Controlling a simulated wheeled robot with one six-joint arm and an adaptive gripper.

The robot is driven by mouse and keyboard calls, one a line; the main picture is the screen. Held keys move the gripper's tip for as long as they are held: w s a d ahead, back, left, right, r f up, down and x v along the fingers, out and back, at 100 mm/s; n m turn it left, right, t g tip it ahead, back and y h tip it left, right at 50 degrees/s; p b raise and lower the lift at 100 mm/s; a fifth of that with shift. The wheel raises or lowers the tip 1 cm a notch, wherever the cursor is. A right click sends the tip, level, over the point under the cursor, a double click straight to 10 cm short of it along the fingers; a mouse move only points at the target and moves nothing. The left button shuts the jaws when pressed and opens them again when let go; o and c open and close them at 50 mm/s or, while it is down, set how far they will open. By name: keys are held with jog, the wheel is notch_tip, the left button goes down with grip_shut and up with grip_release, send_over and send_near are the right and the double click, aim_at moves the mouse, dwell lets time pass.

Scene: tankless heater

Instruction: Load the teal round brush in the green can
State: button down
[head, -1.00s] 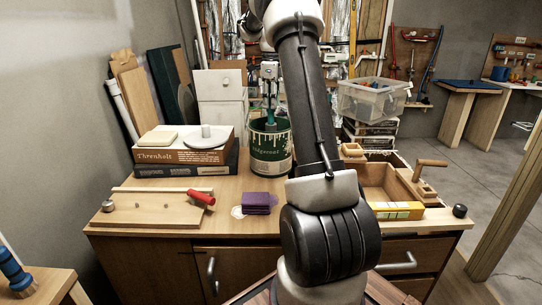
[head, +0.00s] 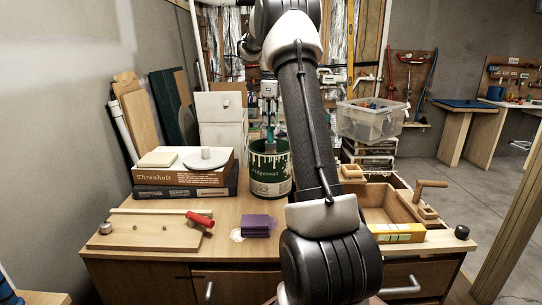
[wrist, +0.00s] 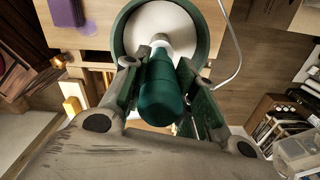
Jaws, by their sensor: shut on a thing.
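The teal round brush (head: 270,138) hangs upright from my gripper (head: 269,118), with its lower end at the mouth of the green can (head: 270,173). How deep it reaches is hard to tell. The can stands upright on the workbench, with pale drips and lettering on its side. In the wrist view, my gripper (wrist: 158,64) is shut on the brush's teal handle (wrist: 160,95). The can's green rim (wrist: 119,30) circles a pale interior beyond the brush. The bristle end is hidden in this view.
Stacked boxes (head: 180,177) stand left of the can. A board with a red-handled tool (head: 200,219) and a purple stack (head: 257,225) lie in front. An open wooden box (head: 383,205) is at right, with a clear bin (head: 370,122) behind it.

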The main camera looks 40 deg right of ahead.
aim_at(271, 136)
jog(key=shift+r, duration=0.55)
jog(key=shift+f, duration=0.15)
jog(key=shift+f, duration=3.85)
jog(key=shift+r, duration=3.5)
jog(key=shift+f, duration=0.15)
